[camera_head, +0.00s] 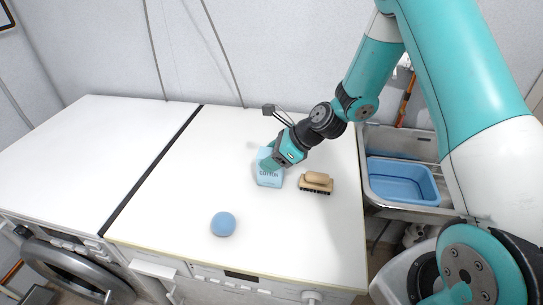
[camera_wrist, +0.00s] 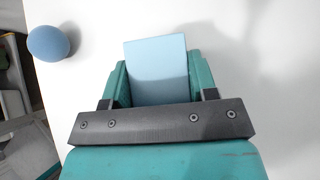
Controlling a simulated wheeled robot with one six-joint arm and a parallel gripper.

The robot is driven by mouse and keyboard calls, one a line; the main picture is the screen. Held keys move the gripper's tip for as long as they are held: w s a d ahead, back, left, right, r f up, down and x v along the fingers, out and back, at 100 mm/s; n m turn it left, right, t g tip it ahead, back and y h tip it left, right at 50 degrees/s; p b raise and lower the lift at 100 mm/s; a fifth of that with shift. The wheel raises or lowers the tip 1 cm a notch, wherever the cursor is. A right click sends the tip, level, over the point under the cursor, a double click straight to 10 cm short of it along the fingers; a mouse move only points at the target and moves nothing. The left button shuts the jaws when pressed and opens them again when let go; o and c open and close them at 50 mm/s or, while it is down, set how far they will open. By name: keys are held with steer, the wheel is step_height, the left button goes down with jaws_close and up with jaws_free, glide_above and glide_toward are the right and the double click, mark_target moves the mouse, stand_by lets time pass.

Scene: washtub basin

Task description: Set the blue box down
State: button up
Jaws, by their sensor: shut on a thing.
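In the wrist view the blue box (camera_wrist: 157,70) sits between the two teal fingers of my gripper (camera_wrist: 160,84). The box looks upright. I cannot tell whether its base touches the worktop or hangs just above it.
A blue ball (camera_head: 223,224) rests toward the front left and also shows in the wrist view (camera_wrist: 48,43). A sink with a blue basin (camera_head: 402,182) is at right. The left worktop (camera_head: 85,150) is clear.

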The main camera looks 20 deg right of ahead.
steer(key=o, duration=1)
steer(key=shift+f, duration=0.1)
steer(key=shift+o, duration=0.2)
